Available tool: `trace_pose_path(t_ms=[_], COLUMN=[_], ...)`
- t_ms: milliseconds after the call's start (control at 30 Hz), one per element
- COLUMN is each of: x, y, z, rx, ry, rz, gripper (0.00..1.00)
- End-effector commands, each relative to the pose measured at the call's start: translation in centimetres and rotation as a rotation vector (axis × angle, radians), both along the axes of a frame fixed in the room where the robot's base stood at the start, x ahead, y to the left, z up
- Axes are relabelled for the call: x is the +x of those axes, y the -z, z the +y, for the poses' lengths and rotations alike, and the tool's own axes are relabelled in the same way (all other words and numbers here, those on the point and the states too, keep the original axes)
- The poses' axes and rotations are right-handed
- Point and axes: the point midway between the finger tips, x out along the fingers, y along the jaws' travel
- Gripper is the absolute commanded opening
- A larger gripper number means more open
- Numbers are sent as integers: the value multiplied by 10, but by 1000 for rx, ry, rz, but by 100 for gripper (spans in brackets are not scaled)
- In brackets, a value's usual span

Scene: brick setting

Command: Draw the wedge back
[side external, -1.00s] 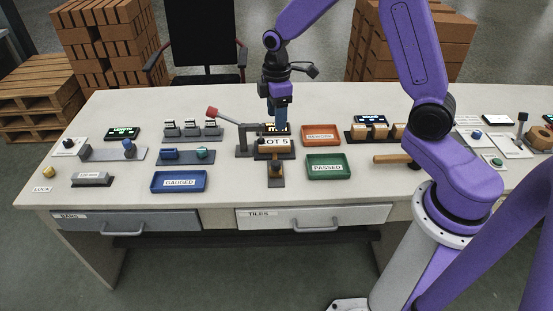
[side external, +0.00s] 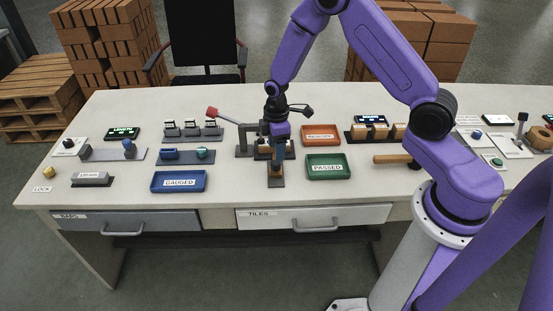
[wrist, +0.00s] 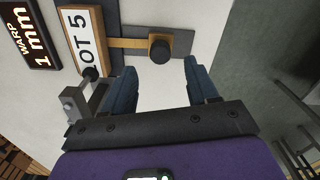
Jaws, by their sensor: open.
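The wedge (wrist: 183,41) is a tan piece with a dark round knob (wrist: 160,48), on a dark flat strip running out from the LOT 5 block (wrist: 84,40). In the side view the wedge (side external: 276,171) sits at the front of the fixture, partly hidden by my gripper (side external: 277,158). In the wrist view my gripper (wrist: 159,64) is open and empty, its blue fingers apart. The knob shows between and just beyond the fingertips. I cannot tell how high the fingertips are above it.
A clamp with a red-tipped lever (side external: 212,112) stands left of the block. A green PASSED tray (side external: 328,176) and an orange REJECT-like tray (side external: 321,130) lie to the right. A blue GAUGED tray (side external: 179,188) lies to the left. The table's front edge is close.

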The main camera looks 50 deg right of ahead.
Motion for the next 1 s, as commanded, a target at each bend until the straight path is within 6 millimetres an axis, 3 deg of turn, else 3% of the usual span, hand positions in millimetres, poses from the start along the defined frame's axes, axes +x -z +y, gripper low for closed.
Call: trace_pose_path(t_ms=[100, 333, 767, 800, 967, 1000], x=[0, 0, 0, 0, 0, 0], y=[20, 45, 54, 54, 54, 54], z=[0, 0, 0, 0, 0, 0], rx=[-1, 0, 0, 0, 0, 0], ry=[0, 0, 0, 0, 0, 0], rz=[3, 1, 0, 0, 0, 0], gripper=[58, 58, 58, 55, 3, 0])
